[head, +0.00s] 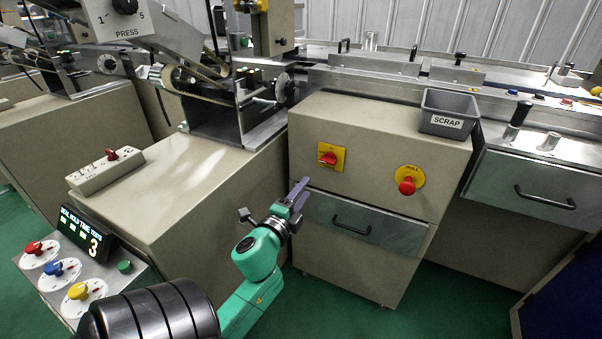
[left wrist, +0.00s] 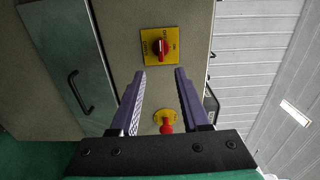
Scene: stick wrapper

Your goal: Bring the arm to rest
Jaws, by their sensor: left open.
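My left gripper (head: 298,194) is in front of the beige cabinet (head: 365,135), left of and below its red rotary switch (head: 328,158) on a yellow plate. In the left wrist view my left gripper (left wrist: 162,100) is open, with nothing between its two purple fingers. The same rotary switch (left wrist: 160,46) shows beyond the fingertips, and the red stop knob (left wrist: 166,127) shows between the fingers. That knob (head: 407,186) is on the right of the cabinet front in the head view. My right gripper is not in view.
A drawer with a black handle (head: 351,226) is below the switches, close to my left gripper. A grey scrap bin (head: 448,113) stands on the cabinet top. A control panel with coloured knobs (head: 62,268) is at the lower left. Green floor (head: 470,295) is clear at the lower right.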

